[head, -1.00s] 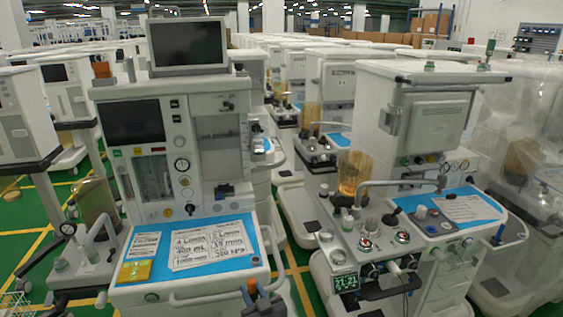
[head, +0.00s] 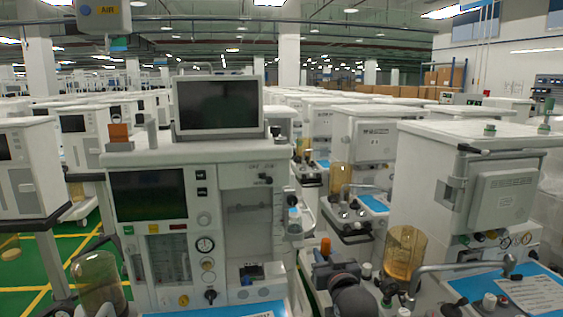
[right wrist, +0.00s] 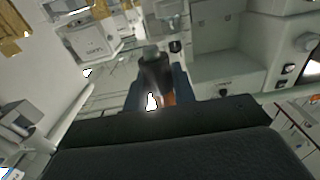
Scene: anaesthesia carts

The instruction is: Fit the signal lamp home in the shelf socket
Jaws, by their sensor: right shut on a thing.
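My right gripper (head: 326,263) is raised at the lower middle of the head view, just right of the near cart. It is shut on the signal lamp (head: 325,247), whose orange end sticks up above the jaws. In the right wrist view the lamp (right wrist: 154,72) shows as a dark, blurred cylinder between the fingers, with an orange-brown part lower down. The near cart's top shelf (head: 200,152) is above and left of the lamp, which is clear of it. A small dark fitting (head: 275,131) is at the shelf's right end; I cannot tell whether it is the socket. My left gripper is out of view.
A monitor (head: 218,104) stands on the shelf, with an orange block (head: 119,132) at its left end. A second cart (head: 470,185) with an amber canister (head: 404,252) stands close on the right. A grey box labelled AIR (head: 98,14) hangs at top left.

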